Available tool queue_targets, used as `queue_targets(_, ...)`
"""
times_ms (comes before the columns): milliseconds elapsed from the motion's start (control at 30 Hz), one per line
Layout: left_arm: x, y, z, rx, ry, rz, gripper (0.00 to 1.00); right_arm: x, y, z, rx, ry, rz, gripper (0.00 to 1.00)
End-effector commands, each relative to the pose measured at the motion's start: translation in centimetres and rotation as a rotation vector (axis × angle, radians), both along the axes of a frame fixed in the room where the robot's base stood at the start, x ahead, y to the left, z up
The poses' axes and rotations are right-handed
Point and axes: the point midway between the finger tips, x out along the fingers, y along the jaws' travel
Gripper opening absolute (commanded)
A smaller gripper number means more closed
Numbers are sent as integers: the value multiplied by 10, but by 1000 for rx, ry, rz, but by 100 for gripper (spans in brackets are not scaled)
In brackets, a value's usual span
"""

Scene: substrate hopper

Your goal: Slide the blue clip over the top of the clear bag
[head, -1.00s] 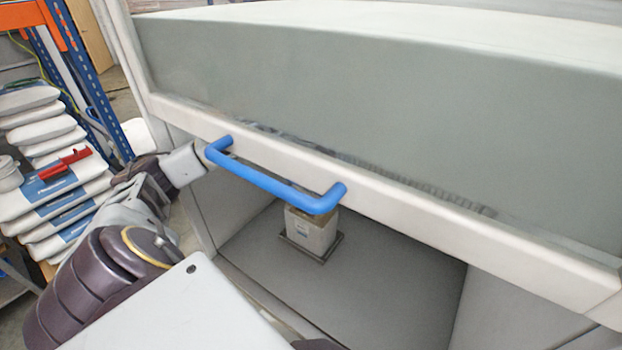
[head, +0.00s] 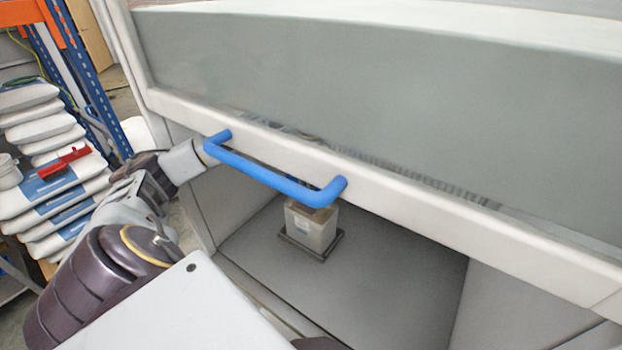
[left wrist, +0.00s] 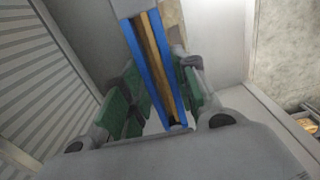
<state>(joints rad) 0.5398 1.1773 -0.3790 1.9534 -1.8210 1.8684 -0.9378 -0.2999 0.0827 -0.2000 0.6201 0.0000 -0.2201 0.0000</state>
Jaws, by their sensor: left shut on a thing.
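My left gripper (left wrist: 160,88) is shut on the blue clip (left wrist: 135,50), a long, narrow blue channel with a brown strip along its middle, in the left wrist view. The green finger pads lie on both sides of it. In the head view the left fingers and the clip are hidden or cannot be made out behind the hopper's handle. The clear bag (head: 311,230) appears as a pale, upright block with a small label, its top partly covered by the handle. I cannot tell whether the clip touches the bag's top. My right gripper is not in view.
A blue handle (head: 268,180) juts from the hopper's white front rail (head: 430,212), close to my left arm. The bag stands on a small dark plate (head: 333,245) on the grey floor (head: 395,275) below, with free room to the right. Stacked white sacks (head: 45,130) stand at left.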

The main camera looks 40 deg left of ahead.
Motion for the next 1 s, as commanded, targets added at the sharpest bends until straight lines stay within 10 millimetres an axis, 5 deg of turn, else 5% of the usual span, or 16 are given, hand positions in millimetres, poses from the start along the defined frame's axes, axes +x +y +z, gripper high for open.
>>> queue_targets(267, 0, 0, 0, 0, 0, 0, 7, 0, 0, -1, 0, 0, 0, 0)
queue_targets(300, 0, 0, 0, 0, 0, 0, 31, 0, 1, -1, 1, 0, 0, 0)
queue_targets(500, 0, 0, 0, 0, 1, 0, 54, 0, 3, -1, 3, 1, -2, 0)
queue_targets(733, 0, 0, -1, 0, 1, 0, 56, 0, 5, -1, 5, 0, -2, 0)
queue_targets(900, 0, 0, -1, 0, 1, 0, 78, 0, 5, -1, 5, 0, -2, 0)
queue_targets(1000, 0, 0, -1, 0, 1, 0, 79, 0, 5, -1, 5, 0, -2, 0)
